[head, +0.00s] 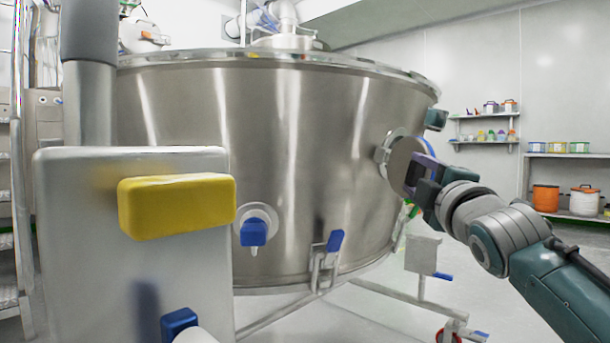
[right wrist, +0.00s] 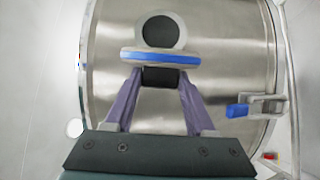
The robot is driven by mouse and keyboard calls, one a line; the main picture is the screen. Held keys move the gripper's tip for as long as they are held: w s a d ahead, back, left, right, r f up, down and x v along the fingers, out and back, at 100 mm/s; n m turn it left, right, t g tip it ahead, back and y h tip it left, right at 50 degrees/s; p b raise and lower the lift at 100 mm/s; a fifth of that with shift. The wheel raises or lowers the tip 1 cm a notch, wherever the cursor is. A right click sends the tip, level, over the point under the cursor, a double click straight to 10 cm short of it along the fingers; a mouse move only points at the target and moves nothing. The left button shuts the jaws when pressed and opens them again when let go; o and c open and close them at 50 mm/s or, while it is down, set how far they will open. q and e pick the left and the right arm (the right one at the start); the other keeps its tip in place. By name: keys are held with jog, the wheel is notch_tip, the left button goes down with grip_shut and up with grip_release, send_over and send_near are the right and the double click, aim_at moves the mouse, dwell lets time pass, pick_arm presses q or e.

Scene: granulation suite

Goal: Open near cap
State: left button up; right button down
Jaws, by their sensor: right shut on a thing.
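The near cap (head: 404,163) is a round disc at the port on the right side of the big steel vessel. A pale flange (head: 381,156) shows behind its left edge; I cannot tell whether the two touch. In the right wrist view the cap (right wrist: 160,32) has a grey rim, a dark centre and a blue bar (right wrist: 160,58) across its lower edge. My right gripper (head: 420,178) is at the cap, its purple fingers shut on the blue-barred handle. In the right wrist view its fingertips (right wrist: 159,76) lie just below the bar. My left gripper is out of view.
The steel vessel (head: 250,130) fills the middle. A grey cabinet with a yellow block (head: 177,205) stands close at the left. Blue-handled valves (head: 253,233) and another blue handle (right wrist: 237,111) stick out from the vessel. Shelves (head: 568,155) with tubs are at the far right.

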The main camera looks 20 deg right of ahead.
jog(key=shift+s+d+p, duration=0.15)
jog(key=shift+d+p, duration=0.45)
jog(key=shift+p, duration=0.05)
jog(key=shift+d+f, duration=0.1)
jog(key=shift+f, duration=0.1)
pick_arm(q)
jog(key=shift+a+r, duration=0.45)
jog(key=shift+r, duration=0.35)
pick_arm(e)
jog(key=shift+d+f, duration=0.15)
jog(key=shift+d, duration=0.3)
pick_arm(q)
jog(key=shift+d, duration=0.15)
pick_arm(e)
jog(key=shift+d, duration=0.1)
jog(key=c, duration=0.7)
grip_release()
jog(key=o, duration=0.5)
jog(key=shift+s+d+r, duration=0.1)
jog(key=shift+d+r, duration=0.1)
jog(key=shift+d, duration=0.1)
jog(key=shift+c, duration=0.2)
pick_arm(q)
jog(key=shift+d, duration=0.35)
pick_arm(e)
jog(key=shift+a, duration=0.3)
